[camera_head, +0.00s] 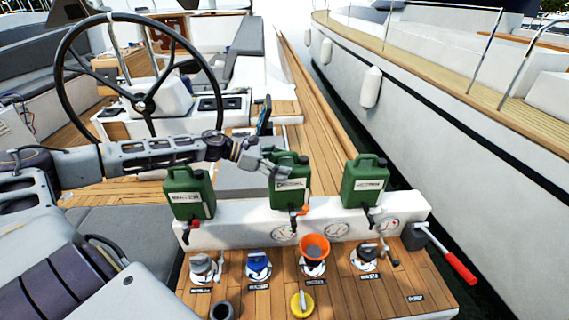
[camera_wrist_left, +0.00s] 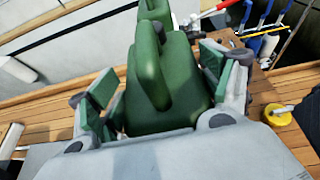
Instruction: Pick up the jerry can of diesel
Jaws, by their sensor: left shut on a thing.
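The green jerry can labelled diesel (camera_head: 289,196) is the middle of three similar cans on the white ledge. It has a small red-orange tap low on its front. My left gripper (camera_head: 268,162) reaches it from the left, near its top, and is shut on it. In the left wrist view the can's green body and handle (camera_wrist_left: 152,68) lie between the two padded fingers (camera_wrist_left: 157,88). In the head view I cannot tell if its base is clear of the ledge. My right gripper is not in view.
Green cans stand left (camera_head: 189,193) and right (camera_head: 363,181) of it on the ledge (camera_head: 235,226). Below are several deck fillers, an orange funnel (camera_head: 313,247), a yellow cap (camera_head: 302,304) and a red-handled lever (camera_head: 457,266). A steering wheel (camera_head: 61,62) rises behind my left arm.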

